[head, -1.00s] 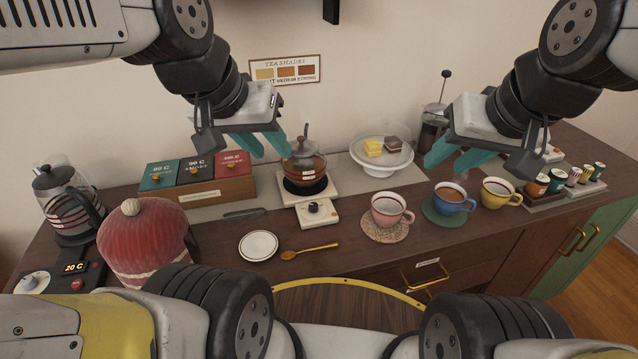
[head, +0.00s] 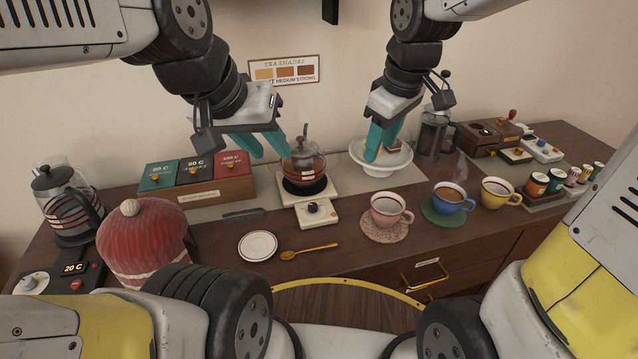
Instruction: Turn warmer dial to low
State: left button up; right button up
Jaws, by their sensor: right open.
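The warmer (head: 325,194) is a cream plate with a glass teapot (head: 303,165) of amber tea on it. Its dial (head: 313,208) is a small black knob on a cream block in front; the setting marks are too small to read. My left gripper (head: 272,153) is open and empty, above and left of the warmer, its fingertips near the teapot's left side. My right gripper (head: 380,152) points down, open, in front of the white cake stand (head: 385,172), up and right of the dial. It partly hides the cakes. Neither gripper touches the dial.
A pink cup (head: 388,212) on a coaster stands right of the dial, with blue and yellow cups beyond. A saucer (head: 258,246) and gold spoon (head: 310,251) lie in front left. A tea box (head: 208,190) stands behind left. Bare counter surrounds the dial's front.

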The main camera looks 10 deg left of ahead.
jog(key=w+a+f+n+g, duration=0.2)
jog(key=w+a+f+n, duration=0.2)
jog(key=a+f+n, duration=0.4)
jog(key=n+h, duration=0.1)
send_over(313, 205)
jog(key=shift+g, duration=0.3)
notch_tip(313, 205, down, 5)
jog(key=shift+w+f, duration=0.1)
jog(key=shift+f, duration=0.1)
jog(key=shift+a+f+n, duration=0.1)
jog(key=shift+f+n, duration=0.15)
jog(key=shift+n, duration=0.05)
notch_tip(313, 205, down, 7)
jog(key=shift+f, duration=0.2)
grip_shut()
